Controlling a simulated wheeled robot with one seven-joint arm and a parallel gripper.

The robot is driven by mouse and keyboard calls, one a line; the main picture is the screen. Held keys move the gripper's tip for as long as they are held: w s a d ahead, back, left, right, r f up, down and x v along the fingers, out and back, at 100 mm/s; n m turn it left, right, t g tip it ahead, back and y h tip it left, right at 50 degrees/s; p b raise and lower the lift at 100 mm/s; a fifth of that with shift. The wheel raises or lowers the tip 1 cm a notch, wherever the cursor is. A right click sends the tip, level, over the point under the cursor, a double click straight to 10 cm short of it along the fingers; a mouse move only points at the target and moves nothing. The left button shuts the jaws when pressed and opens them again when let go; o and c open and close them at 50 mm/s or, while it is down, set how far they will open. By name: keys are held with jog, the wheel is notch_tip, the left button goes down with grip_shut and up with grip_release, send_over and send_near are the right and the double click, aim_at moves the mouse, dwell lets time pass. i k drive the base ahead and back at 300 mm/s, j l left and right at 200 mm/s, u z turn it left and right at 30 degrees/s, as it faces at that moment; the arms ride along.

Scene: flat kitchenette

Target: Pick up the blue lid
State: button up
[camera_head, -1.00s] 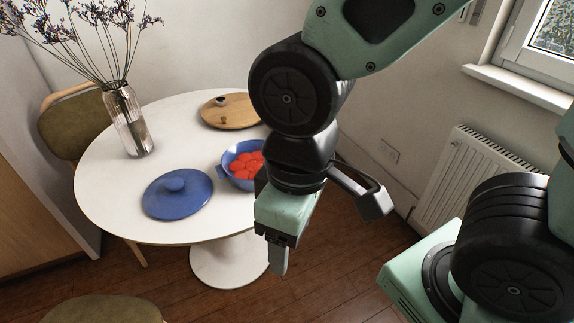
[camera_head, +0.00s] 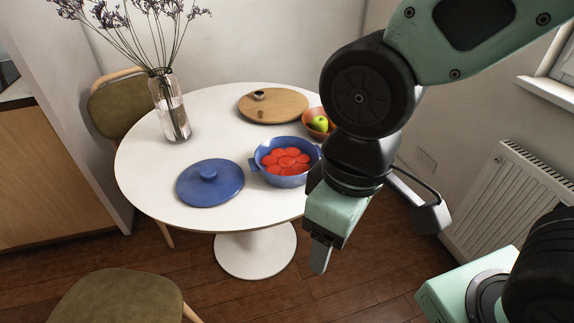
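The blue lid (camera_head: 210,184) lies flat on the white round table (camera_head: 160,205), knob up, near the table's front edge. It is left of a blue pot (camera_head: 285,163) that holds red round pieces. My gripper (camera_head: 320,256) points down to the right of the lid, in front of the table's right front edge, apart from lid and pot. One finger shows below the gripper body; the other is hidden, so its opening cannot be seen.
A glass vase (camera_head: 172,105) with dried flowers stands at the table's back left. A wooden board (camera_head: 273,106) and an orange bowl (camera_head: 317,123) with green fruit are at the back. Chairs stand at the back left (camera_head: 112,105) and front (camera_head: 118,300). A radiator (camera_head: 510,200) is at right.

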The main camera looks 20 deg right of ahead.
aim_at(207, 182)
jog(key=i+u, duration=0.15)
jog(key=i, duration=0.3)
jog(key=u, duration=1.5)
